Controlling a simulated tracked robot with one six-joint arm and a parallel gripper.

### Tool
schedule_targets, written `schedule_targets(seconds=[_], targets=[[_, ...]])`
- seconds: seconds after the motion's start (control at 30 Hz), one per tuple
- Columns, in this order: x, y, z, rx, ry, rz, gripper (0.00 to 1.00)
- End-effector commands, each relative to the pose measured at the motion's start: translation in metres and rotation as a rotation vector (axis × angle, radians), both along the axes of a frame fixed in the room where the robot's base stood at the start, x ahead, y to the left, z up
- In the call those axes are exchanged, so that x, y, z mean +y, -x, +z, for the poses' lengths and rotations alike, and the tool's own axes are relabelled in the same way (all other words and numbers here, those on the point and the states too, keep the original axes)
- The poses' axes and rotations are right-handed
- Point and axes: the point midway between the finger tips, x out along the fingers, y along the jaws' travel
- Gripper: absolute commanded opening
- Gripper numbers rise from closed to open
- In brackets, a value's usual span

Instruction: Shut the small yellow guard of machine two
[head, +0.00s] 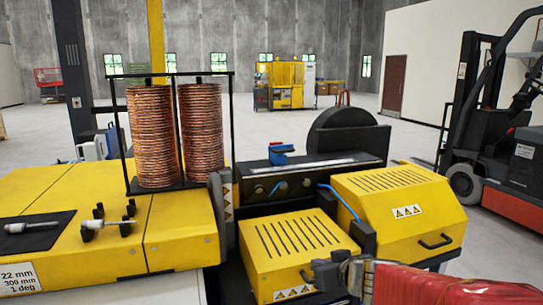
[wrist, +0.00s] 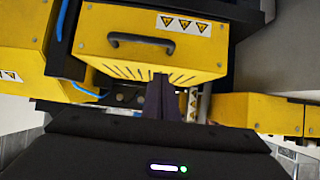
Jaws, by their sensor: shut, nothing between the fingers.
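The small yellow guard (head: 298,238) is a slotted box low in the middle of the head view, beside the larger yellow guard (head: 400,200). It sits low with its slotted top facing up; I see no clear gap under it, but its lower edge is partly cut off. In the wrist view the small guard (wrist: 190,48) fills the upper middle, with its black handle (wrist: 140,39) and warning labels in sight. My gripper (head: 322,272) is shut and empty at the guard's front right corner. In the wrist view its fingers (wrist: 161,84) overlap the slotted top; I cannot tell whether they touch.
Two copper coils (head: 153,135) stand in a black frame on the yellow bench at left. A blue hose (head: 338,198) runs between the guards. A black disc-shaped housing (head: 348,130) rises behind. A forklift (head: 495,140) stands at right. Open floor lies behind.

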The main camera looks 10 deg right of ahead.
Motion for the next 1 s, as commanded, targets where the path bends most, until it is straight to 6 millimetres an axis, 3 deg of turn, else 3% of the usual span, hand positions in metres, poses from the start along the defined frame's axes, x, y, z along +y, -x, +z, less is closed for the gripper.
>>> schedule_targets(seconds=[0.67, 1.0], targets=[[-0.004, 0.015, 0.033, -0.001, 0.0, -0.001, 0.0], [-0.006, 0.032, 0.008, 0.001, -0.002, 0.0, 0.0]])
